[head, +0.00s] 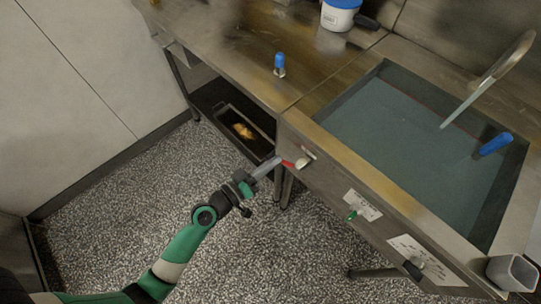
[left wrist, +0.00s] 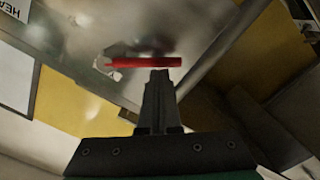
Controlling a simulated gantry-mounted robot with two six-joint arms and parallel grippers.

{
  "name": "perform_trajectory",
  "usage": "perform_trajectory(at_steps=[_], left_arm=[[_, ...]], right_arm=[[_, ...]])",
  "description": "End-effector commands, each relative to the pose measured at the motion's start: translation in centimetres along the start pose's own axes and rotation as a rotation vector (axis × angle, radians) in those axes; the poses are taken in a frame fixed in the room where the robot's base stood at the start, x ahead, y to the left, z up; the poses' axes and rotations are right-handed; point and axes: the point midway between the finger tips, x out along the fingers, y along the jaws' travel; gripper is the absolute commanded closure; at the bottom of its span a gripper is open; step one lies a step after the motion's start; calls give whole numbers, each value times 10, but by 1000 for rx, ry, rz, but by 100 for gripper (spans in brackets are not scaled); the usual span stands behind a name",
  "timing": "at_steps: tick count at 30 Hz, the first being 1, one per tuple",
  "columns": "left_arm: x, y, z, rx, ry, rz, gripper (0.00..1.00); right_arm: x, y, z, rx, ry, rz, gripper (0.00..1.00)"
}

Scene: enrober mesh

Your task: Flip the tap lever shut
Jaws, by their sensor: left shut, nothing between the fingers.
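The tap lever (head: 288,164) is a small red handle at the front panel of the steel counter, beside a pale metal fitting (head: 306,157). In the left wrist view the red lever (left wrist: 145,62) lies crosswise, its right end just beyond my fingertips. My left gripper (head: 273,166) is shut and empty, reaching up from the lower left with its tip at the lever. It also shows in the left wrist view (left wrist: 160,76). I cannot tell whether the fingers touch the lever. My right gripper is not in view.
A water-filled sink (head: 390,130) with a curved spout (head: 490,82) is on the right. A green lever (head: 352,215) and a black knob (head: 412,269) are on the front panel. A dark tray (head: 226,114) sits on the shelf below. The speckled floor at left is clear.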

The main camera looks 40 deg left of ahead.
Motion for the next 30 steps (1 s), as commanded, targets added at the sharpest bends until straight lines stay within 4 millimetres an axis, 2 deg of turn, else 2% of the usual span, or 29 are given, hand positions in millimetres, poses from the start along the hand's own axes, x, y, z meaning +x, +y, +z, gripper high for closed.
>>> perform_trajectory(at_steps=[10,21,27,30], left_arm=[[1,-5,26,-328,-3,15,100],[2,0,48,-662,-4,32,100],[2,5,56,-793,-3,39,100],[3,6,58,-789,-3,38,100]], right_arm=[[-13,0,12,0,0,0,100],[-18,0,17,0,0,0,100],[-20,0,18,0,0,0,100],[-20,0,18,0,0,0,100]])
